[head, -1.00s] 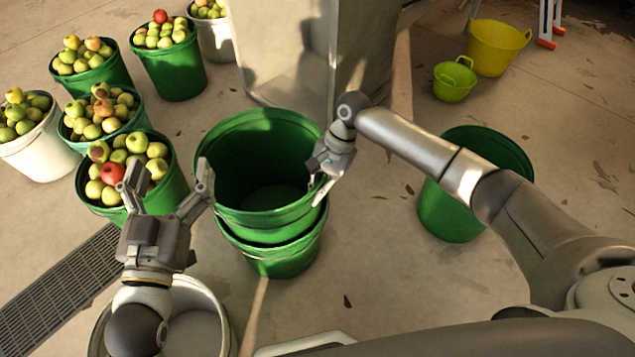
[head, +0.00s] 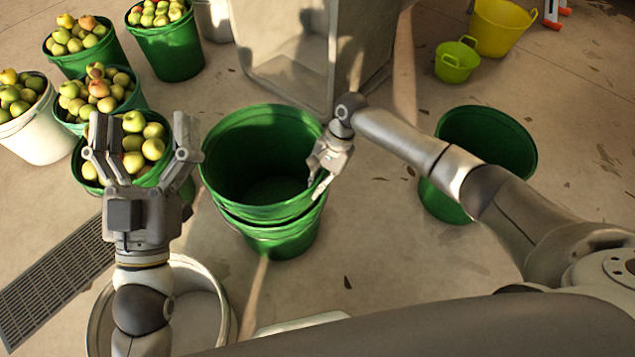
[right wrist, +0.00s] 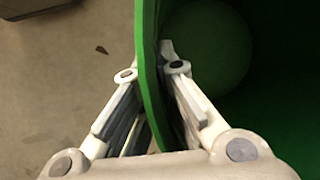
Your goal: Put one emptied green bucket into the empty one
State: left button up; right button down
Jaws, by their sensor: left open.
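Two green buckets stand nested in the middle of the head view. The upper green bucket (head: 262,120) is empty and sits partly inside the lower green bucket (head: 283,246), whose rim and side show just below it. My right gripper (head: 321,176) is at the upper bucket's right rim. In the right wrist view the green rim (right wrist: 147,60) passes between its fingers (right wrist: 152,72), one inside and one outside; it appears shut on the rim. My left gripper (head: 141,138) is open and empty, left of the buckets, in front of an apple-filled bucket.
Another green bucket (head: 455,205) stands at right, partly behind my right arm. Apple-filled buckets (head: 176,55) crowd the upper left. A grey metal machine (head: 285,85) stands behind the nested buckets. Yellow tubs (head: 500,28) are at the back right. A pale round container (head: 220,315) is in front.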

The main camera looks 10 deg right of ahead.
jog(key=shift+w+r, duration=0.1)
jog(key=c, duration=1.6)
grip_release()
jog(key=shift+c, duration=0.2)
jog(key=shift+o, duration=0.4)
jog(key=v, duration=1.2)
jog(key=shift+a, duration=0.1)
